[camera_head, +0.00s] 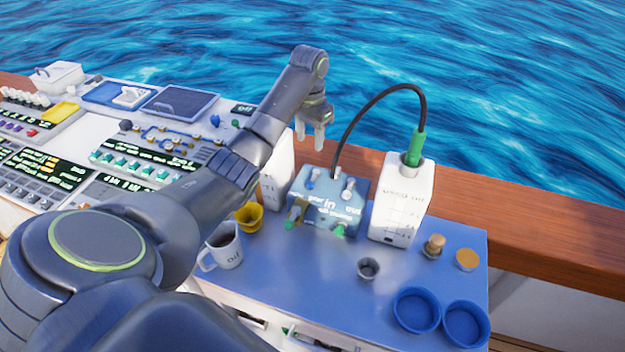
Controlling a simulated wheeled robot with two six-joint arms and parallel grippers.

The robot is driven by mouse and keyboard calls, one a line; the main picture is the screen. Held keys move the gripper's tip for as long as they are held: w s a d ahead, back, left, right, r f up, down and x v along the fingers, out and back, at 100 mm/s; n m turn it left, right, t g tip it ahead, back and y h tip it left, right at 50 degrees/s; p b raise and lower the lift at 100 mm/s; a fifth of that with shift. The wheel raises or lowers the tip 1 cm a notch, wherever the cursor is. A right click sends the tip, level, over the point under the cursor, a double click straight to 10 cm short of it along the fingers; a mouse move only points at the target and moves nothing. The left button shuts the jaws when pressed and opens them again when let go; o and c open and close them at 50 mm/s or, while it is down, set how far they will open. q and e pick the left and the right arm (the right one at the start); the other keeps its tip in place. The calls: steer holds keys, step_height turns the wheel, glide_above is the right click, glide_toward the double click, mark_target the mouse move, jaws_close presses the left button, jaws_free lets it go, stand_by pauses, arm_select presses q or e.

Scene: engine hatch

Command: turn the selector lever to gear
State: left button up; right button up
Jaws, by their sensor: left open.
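A light blue box (325,207) with small levers and fittings stands on the blue-topped cabinet. A grey lever-like fitting with a green end (294,214) sits at its left front, and a green knob (339,230) is at its front. Two small metal fittings stand on top, at the left (313,175) and the right (348,188). I cannot tell which one is the selector lever, and the lettering is too small to read surely. My left gripper (311,136) points down above the back left of the box, open and empty, touching nothing visible. My right gripper is not in view.
A white canister (400,205) with a green nozzle and black hose stands right of the box. A white mug (223,248), a yellow cup (250,217), a small grey cup (368,268) and blue bowls (416,310) share the top. A wooden rail (510,218) runs behind.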

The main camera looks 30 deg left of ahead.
arm_select(q)
step_height(320, 180, down, 3)
steer(key=b, duration=0.3)
glide_above(310, 182)
step_height(310, 182, down, 6)
steer(key=shift+f, duration=0.1)
step_height(310, 182, down, 6)
steer(key=shift+r, duration=0.15)
steer(key=shift+f, duration=0.65)
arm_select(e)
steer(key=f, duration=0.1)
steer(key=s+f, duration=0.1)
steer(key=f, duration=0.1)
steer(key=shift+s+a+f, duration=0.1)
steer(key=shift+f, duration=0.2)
